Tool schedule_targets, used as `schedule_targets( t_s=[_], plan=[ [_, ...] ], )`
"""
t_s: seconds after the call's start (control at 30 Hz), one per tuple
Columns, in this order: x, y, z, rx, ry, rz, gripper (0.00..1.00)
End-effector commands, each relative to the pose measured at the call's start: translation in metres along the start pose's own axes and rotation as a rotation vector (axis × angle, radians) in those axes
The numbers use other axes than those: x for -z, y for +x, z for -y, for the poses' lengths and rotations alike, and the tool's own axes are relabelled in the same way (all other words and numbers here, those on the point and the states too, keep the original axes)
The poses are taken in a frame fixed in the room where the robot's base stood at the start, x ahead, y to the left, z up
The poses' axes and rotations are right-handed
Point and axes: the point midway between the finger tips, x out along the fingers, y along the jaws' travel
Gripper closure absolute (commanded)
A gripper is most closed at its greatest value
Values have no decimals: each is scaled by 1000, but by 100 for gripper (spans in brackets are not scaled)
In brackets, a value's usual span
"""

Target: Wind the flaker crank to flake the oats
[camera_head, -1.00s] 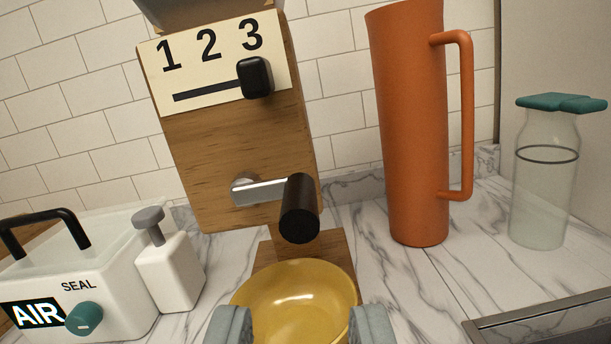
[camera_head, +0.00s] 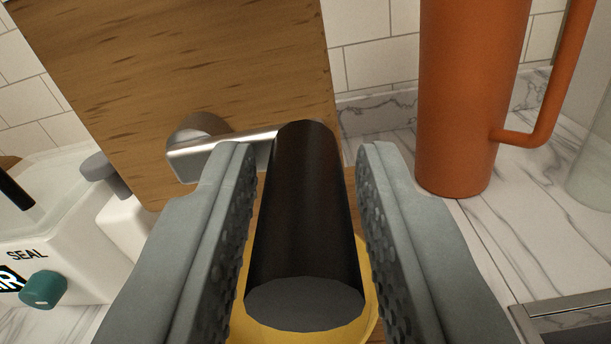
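The flaker (camera_head: 200,60) is a wooden body standing at the back. Its crank has a metal arm (camera_head: 218,152) that runs to the right from a round hub on the wooden face. A black cylindrical crank handle (camera_head: 303,215) sticks out toward me from the arm's right end. My gripper (camera_head: 305,165) is open, with one grey padded finger on each side of the handle. A narrow gap shows on both sides, so the fingers do not appear to press on it. A yellow bowl (camera_head: 242,318) sits below, mostly hidden by the handle and fingers.
An orange pitcher (camera_head: 470,90) stands close on the right, its handle at its right side. A white box with a teal knob (camera_head: 43,290) and a white dispenser (camera_head: 122,225) stand at the left. A metal-edged tray or recess (camera_head: 570,308) is at the lower right.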

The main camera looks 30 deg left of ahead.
Motion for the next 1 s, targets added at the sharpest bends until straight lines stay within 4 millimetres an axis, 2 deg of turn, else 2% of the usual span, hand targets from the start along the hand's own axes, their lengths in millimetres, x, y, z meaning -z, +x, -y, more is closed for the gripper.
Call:
schedule_targets(
  t_s=[0.07,0.2,0.63,1.0],
  plan=[
    [0,0,0,0,0,0,73],
    [0,0,0,0,0,0,100],
    [-3,0,0,0,72,0,100],
    [-16,-1,0,-1,365,0,100]
  ],
)
